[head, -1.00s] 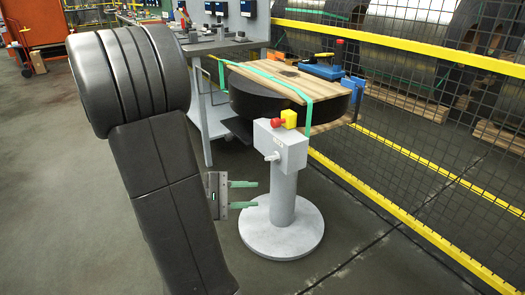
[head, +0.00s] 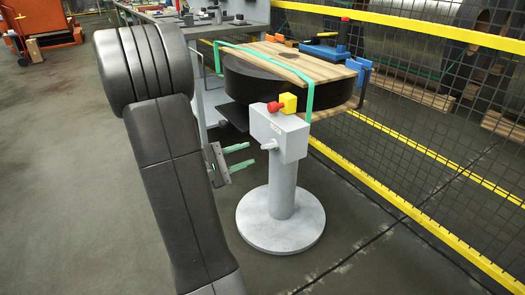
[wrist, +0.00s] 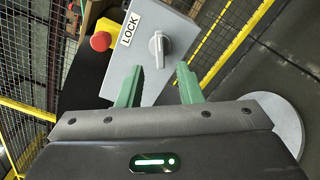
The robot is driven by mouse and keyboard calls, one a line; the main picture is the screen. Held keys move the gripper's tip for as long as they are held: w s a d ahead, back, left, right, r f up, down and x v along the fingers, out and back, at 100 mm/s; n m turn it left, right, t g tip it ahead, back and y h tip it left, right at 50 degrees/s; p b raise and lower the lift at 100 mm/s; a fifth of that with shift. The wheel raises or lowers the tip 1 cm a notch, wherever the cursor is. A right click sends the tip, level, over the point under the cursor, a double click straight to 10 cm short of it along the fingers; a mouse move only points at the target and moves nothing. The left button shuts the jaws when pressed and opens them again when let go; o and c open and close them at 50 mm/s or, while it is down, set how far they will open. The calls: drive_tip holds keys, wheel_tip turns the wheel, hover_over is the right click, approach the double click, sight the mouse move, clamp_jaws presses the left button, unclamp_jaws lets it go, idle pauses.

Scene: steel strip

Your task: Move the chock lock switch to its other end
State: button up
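The chock lock switch is a light grey rotary knob (wrist: 159,46) on the face of a grey box (head: 283,132), beside a label reading LOCK (wrist: 129,29) in the wrist view. In the head view the knob (head: 269,144) sticks out from the box's left face. The box stands on a grey post with a round base. My gripper (head: 245,156) is open and empty, its two green fingers pointing at the box, a little left of and below the knob. In the wrist view the fingers (wrist: 159,85) are spread, with the knob beyond the gap between them, apart from both.
A red button (head: 273,107) and a yellow block (head: 288,102) sit on top of the box. Behind it a strapped coil lies under wooden boards (head: 300,62). A mesh fence with yellow rails (head: 410,209) runs along the right.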

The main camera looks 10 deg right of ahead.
sight(264, 148)
drive_tip(key=shift+b+x, duration=0.5)
drive_tip(key=shift+x, duration=2.75)
